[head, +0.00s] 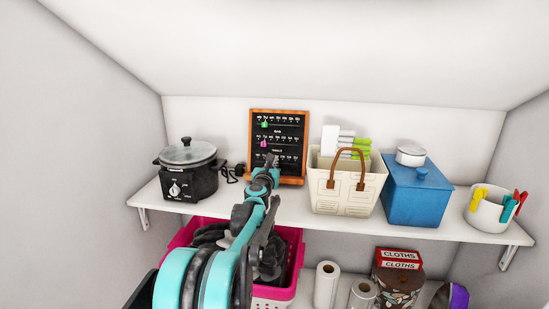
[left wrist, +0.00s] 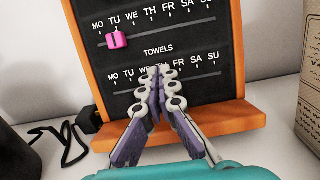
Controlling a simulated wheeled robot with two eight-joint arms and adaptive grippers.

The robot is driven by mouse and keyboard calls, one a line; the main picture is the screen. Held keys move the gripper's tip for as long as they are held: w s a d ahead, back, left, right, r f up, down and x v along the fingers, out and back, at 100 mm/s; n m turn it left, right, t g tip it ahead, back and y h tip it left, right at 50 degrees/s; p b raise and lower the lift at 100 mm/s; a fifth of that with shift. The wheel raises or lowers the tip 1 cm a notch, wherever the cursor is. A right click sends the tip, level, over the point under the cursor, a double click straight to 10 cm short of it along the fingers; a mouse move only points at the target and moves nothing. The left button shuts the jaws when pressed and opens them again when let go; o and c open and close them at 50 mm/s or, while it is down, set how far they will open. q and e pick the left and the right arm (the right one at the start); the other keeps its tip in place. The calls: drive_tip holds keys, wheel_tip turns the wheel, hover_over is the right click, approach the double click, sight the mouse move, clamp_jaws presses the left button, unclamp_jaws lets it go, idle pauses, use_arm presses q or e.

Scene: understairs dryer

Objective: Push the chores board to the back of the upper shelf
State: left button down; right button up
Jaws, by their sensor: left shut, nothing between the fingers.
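The chores board (head: 292,130) is a black panel in an orange-brown wooden frame with a foot ledge. It stands nearly upright on the upper shelf (head: 245,204), left of the middle. My left gripper (head: 270,162) is in front of the board's lower part, shut and empty. In the left wrist view the closed fingertips (left wrist: 160,72) overlap the "TOWELS" row of the board (left wrist: 205,50); I cannot tell whether they touch it. A pink slider (left wrist: 117,40) sits on the row above. My right gripper is not in view.
A black slow cooker (head: 188,170) with a cord stands left of the board. A cream basket (head: 335,197), a blue box (head: 415,196) and a white pot with pegs (head: 488,211) stand to the right. A pink basket (head: 295,262) is below. A white wall (head: 215,120) stands behind.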

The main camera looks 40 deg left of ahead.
sight(276, 155)
use_arm(q)
drive_tip(key=shift+x, duration=0.8)
drive_tip(key=shift+w+a, duration=0.15)
drive_tip(key=shift+w, duration=0.15)
drive_tip(key=x, duration=0.3)
drive_tip(key=shift+r, duration=0.1)
drive_tip(key=shift+w+a, duration=0.15)
drive_tip(key=shift+w, duration=0.05)
drive_tip(key=shift+s, duration=0.1)
